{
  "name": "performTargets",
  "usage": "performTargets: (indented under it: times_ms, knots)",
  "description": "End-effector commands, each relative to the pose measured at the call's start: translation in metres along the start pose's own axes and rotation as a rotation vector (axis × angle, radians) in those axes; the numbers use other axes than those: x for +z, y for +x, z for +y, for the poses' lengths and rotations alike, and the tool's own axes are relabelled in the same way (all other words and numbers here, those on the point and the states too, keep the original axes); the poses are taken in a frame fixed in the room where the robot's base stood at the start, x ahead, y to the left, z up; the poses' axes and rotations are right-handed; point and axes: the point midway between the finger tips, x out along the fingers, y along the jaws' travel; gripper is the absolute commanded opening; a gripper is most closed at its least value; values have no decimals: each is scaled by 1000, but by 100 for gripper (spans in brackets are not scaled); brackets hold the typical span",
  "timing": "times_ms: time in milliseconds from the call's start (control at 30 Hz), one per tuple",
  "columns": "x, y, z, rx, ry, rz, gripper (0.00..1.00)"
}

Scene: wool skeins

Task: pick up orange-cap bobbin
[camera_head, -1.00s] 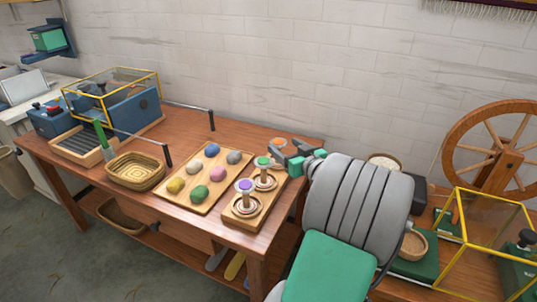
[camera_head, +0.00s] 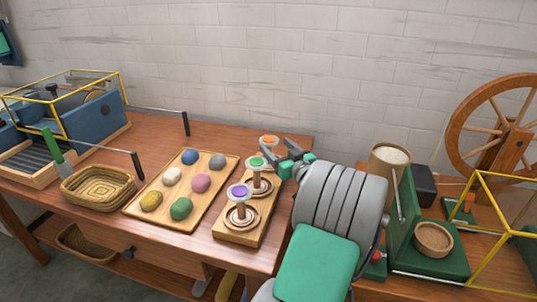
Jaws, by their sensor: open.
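The orange-cap bobbin (camera_head: 269,140) stands at the far end of a wooden bobbin rack (camera_head: 229,235), behind the green-cap bobbin (camera_head: 257,162) and the purple-cap bobbin (camera_head: 239,191). Its orange top shows; its lower part is largely hidden by the green-cap bobbin and my gripper. My gripper (camera_head: 270,156) is open, just right of the orange and green caps, with its fingers pointing left toward them. I see nothing between the fingers. I cannot tell whether a finger touches a bobbin.
A wooden tray (camera_head: 150,217) with several coloured wool balls lies left of the rack. A woven basket (camera_head: 97,188) and a blue machine with a yellow frame (camera_head: 98,118) stand farther left. A green device (camera_head: 430,252) and a spinning wheel (camera_head: 497,130) stand to the right.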

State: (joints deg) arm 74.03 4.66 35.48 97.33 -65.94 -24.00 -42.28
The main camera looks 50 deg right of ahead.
Motion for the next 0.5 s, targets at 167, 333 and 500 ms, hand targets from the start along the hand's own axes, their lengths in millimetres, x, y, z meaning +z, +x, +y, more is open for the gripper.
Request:
performTargets:
  times_ms: [167, 333, 500]
  knots:
    - [3, 31, -1, -7, 0, 0, 69]
    - [3, 54, 1, -3, 0, 0, 69]
    - [3, 55, 3, 0, 0, 0, 69]
